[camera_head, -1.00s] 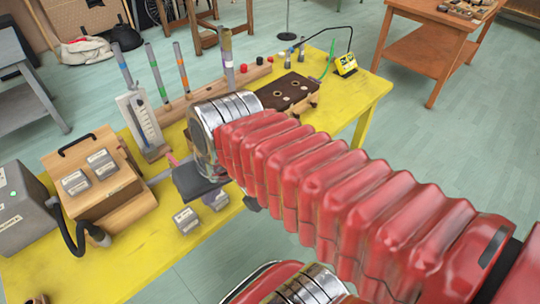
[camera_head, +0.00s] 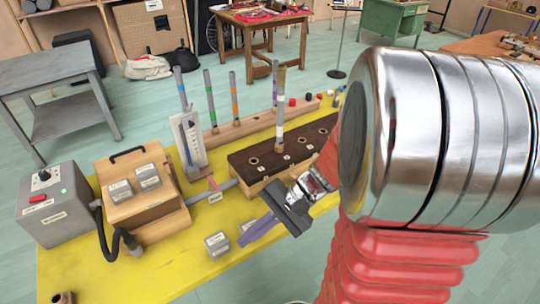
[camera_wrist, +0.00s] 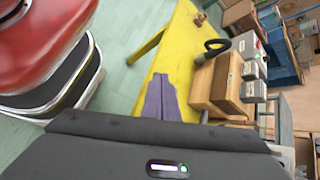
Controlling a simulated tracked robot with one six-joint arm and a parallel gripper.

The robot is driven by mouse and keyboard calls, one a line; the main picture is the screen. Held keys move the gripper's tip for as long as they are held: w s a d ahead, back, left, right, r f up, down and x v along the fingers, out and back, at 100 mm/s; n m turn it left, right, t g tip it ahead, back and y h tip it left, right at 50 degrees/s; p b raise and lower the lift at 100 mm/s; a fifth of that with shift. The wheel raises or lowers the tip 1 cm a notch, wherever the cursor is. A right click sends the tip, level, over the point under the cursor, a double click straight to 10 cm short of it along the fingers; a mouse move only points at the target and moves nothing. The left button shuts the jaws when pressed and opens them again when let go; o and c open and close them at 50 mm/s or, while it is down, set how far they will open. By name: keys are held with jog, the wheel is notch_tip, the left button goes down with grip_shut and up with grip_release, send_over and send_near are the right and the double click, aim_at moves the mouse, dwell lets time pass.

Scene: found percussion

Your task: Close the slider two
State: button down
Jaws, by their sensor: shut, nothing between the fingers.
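My gripper (camera_head: 250,234) is shut and empty, its purple fingers over the yellow table's front part, pointing down-left close to a small grey cube (camera_head: 217,243). In the wrist view the shut fingers (camera_wrist: 161,82) show against the yellow table. No label reading slider two is legible. A white upright panel (camera_head: 188,142) with a vertical slot stands behind. A grey bar (camera_head: 222,185) with a pink piece (camera_head: 213,183) and a small label lies between the wooden box (camera_head: 142,190) and the dark-topped block (camera_head: 285,155). My gripper is right of and in front of this bar, apart from it.
The yellow table (camera_head: 90,280) also bears a grey control box (camera_head: 50,205) with a red button, a black hose (camera_head: 105,235), and banded tubes in a wooden rail (camera_head: 235,130). My arm covers the table's right part.

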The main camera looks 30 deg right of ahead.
jog(key=w+d+f+m+t, duration=0.2)
jog(key=d+f+m+t, duration=0.1)
jog(key=d+m+t, duration=0.3)
jog(key=w+d+f+m+t, duration=0.3)
jog(key=d+m+t, duration=0.2)
jog(key=d+m, duration=0.3)
jog(key=s+d+f+m+t+h, duration=0.2)
jog(key=s+d+f+m+h, duration=0.1)
jog(key=d, duration=0.4)
jog(key=s+d+f+m+t+h, duration=0.2)
jog(key=s+d+f+m+h, duration=0.1)
jog(key=d+f+m+h, duration=0.2)
jog(key=d+m+h, duration=0.1)
jog(key=d+h, duration=0.1)
jog(key=d, duration=0.1)
jog(key=shift+f+m, duration=0.15)
jog(key=shift+m, duration=0.25)
jog(key=shift+w, duration=0.2)
jog(key=shift+w+d+f, duration=0.1)
jog(key=shift+w+f, duration=0.05)
jog(key=shift+w, duration=3.3)
jog(key=shift+w+d+f, duration=0.1)
jog(key=shift+w, duration=3.3)
